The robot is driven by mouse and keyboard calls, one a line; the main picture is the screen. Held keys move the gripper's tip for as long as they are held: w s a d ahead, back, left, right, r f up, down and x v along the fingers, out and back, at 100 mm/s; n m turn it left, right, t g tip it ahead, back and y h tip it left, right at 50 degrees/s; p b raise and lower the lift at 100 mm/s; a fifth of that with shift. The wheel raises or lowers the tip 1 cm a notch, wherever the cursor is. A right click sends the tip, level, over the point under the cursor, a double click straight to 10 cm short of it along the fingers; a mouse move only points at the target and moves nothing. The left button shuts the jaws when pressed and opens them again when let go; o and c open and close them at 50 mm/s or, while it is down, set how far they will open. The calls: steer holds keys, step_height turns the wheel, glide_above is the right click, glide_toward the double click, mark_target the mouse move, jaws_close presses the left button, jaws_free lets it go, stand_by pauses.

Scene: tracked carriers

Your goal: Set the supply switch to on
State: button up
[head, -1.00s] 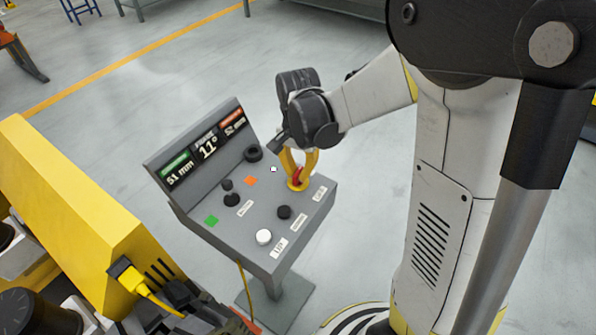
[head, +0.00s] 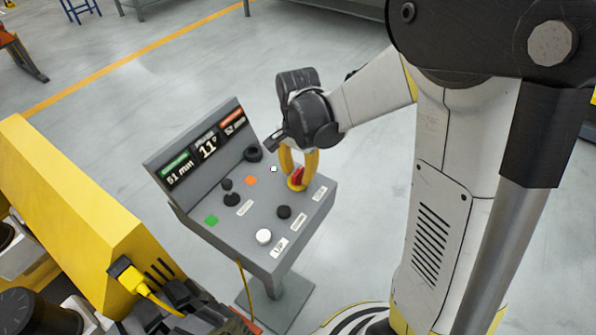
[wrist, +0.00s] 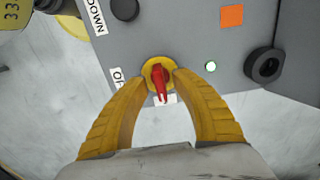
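The supply switch (wrist: 158,80) is a red rotary handle on a round yellow base at the panel's edge. In the head view the red handle (head: 297,177) shows between my gripper's yellow fingers. My gripper (wrist: 160,76) is at the switch, one fingertip on each side of the handle. The fingers are apart, and a gap seems to show beside the handle. In the wrist view the handle points down the picture, over a mostly covered white label (wrist: 166,99). A partly hidden label (wrist: 118,76) starting with "O" lies left of the switch.
The grey console (head: 225,225) also bears a black button (head: 284,212), a white button (head: 264,236), a joystick (head: 230,194), a black ring-shaped part (head: 253,153) and a small lit lamp (wrist: 210,66). A yellow machine (head: 75,215) stands to the left.

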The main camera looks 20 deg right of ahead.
mark_target(298, 171)
step_height(298, 171, up, 12)
stand_by(0.6)
steer(key=s+r+n+t, duration=0.2)
steer(key=s+n+t, duration=0.5)
steer(key=s+n, duration=0.3)
steer(key=s, duration=0.2)
steer(key=shift+s+r+n, duration=0.15)
steer(key=shift+s+n, duration=0.15)
steer(key=shift+n, duration=0.1)
stand_by(1.9)
